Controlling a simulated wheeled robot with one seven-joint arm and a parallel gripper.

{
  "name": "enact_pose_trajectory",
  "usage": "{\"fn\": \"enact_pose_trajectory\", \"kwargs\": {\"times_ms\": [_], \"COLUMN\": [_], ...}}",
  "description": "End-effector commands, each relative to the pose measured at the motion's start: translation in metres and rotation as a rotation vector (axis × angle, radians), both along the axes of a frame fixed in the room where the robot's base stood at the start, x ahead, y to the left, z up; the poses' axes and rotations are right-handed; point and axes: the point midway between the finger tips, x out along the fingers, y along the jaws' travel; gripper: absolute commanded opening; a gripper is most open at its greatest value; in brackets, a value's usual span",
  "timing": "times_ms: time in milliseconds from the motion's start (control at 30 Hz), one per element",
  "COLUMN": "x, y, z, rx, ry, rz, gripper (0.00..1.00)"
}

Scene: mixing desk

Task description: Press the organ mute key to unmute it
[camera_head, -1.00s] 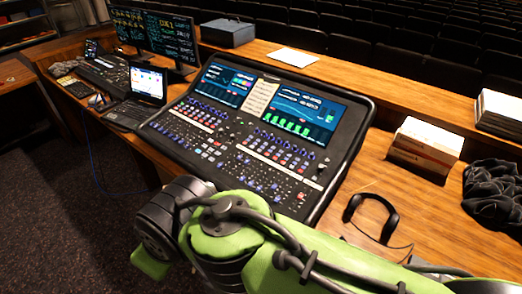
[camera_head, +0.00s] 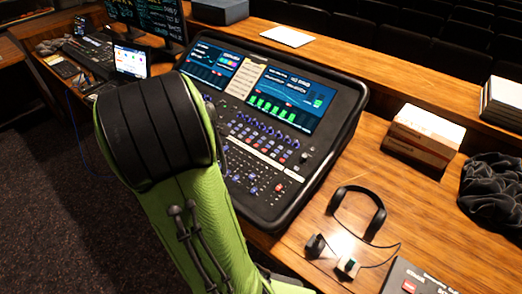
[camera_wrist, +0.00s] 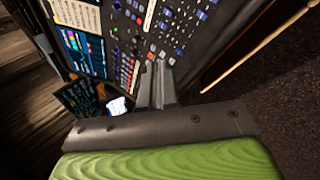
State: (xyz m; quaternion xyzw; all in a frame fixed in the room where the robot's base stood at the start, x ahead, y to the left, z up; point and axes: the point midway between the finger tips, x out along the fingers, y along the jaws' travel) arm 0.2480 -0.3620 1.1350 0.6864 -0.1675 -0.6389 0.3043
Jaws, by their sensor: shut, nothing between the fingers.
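The mixing desk (camera_head: 332,165) stands on the wooden counter, with two lit screens at its back and rows of small keys, knobs and faders in front. In the head view my green and black arm covers its left part, and my gripper is hidden. In the wrist view my gripper (camera_wrist: 157,68) is shut and empty, its fingertips over the desk's key area (camera_wrist: 185,28). I cannot tell whether they touch a key. No label is readable, so I cannot single out the organ mute key.
Headphones (camera_head: 374,207) with a cable lie right of the desk, near a dark box with a red button (camera_head: 410,286). White boxes (camera_head: 424,135) and dark cloth (camera_head: 493,190) are farther right.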

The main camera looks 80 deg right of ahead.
Motion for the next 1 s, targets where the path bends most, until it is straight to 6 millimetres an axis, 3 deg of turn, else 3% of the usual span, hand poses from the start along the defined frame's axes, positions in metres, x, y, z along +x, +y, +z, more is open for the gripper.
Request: {"fn": "enact_pose_trajectory", "kwargs": {"times_ms": [33, 200, 400, 567, 1000], "x": [-0.013, -0.062, -0.113, -0.127, -0.127], "y": [-0.022, -0.088, -0.135, -0.145, -0.145], "z": [-0.013, -0.045, -0.071, -0.076, -0.084], "rx": [-0.027, -0.118, -0.166, -0.175, -0.174], "ry": [0.061, 0.290, 0.513, 0.576, 0.575], "rz": [-0.008, 0.009, 0.042, 0.053, 0.055], "gripper": [0.00, 0.00, 0.00, 0.00, 0.00]}}
